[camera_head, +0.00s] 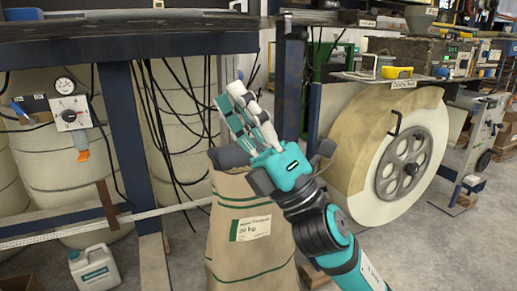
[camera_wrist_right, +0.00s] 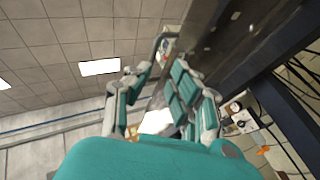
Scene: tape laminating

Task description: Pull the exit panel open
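My right gripper (camera_head: 238,92) is raised in the middle of the head view, fingers pointing up and left, in front of the blue machine frame and hanging black cables. In the right wrist view its fingers (camera_wrist_right: 160,95) stand apart with a gap between them and nothing held. I cannot tell which part is the exit panel. The dark machine top (camera_head: 130,26) runs across the upper left of the head view, above and left of the gripper. In the wrist view a dark machine surface (camera_wrist_right: 225,45) lies beyond the fingers at right. My left gripper is not in view.
A brown sack (camera_head: 240,235) stands just below my right gripper. A large roll (camera_head: 375,195) is at right. A control box with a gauge (camera_head: 70,112) hangs at left, above a white jug (camera_head: 95,268). Grey floor is free at lower right.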

